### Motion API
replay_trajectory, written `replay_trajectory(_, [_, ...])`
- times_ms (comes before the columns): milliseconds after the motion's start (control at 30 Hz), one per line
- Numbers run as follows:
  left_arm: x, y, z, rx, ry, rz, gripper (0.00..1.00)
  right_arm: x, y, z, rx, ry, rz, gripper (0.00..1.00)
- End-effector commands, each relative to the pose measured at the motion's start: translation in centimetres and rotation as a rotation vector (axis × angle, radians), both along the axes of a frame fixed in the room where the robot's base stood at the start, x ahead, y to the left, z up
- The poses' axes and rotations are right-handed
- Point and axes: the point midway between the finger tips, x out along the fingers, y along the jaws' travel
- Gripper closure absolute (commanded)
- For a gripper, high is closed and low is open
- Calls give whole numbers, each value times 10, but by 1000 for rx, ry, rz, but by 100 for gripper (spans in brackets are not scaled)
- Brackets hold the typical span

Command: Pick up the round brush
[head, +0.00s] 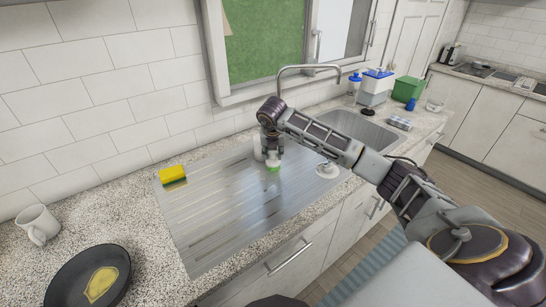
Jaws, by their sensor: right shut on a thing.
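My right gripper (270,153) is over the metal drainboard (215,215), beside the sink, with its fingers pointing down. It is shut on a small white and green thing, which appears to be the round brush (273,167). The fingers hide its upper part, and I cannot tell whether it touches the drainboard. My left gripper is not in view.
A yellow sponge (172,174) lies on the drainboard's left edge. A white round item (327,170) is at its right, near my forearm. The faucet (310,68) arches behind. A mug (38,225) and a black pan (88,278) stand at left.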

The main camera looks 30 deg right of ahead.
Motion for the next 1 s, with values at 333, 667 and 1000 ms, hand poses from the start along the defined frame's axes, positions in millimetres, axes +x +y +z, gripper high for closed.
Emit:
replay_trajectory(333, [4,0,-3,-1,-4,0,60,1,0,14,0,-2,0,96])
replay_trajectory(667, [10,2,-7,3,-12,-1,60,-4,3,34,-1,0,2,96])
replay_trajectory(1000, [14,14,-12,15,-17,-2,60,-34,23,34,-2,0,3,96])
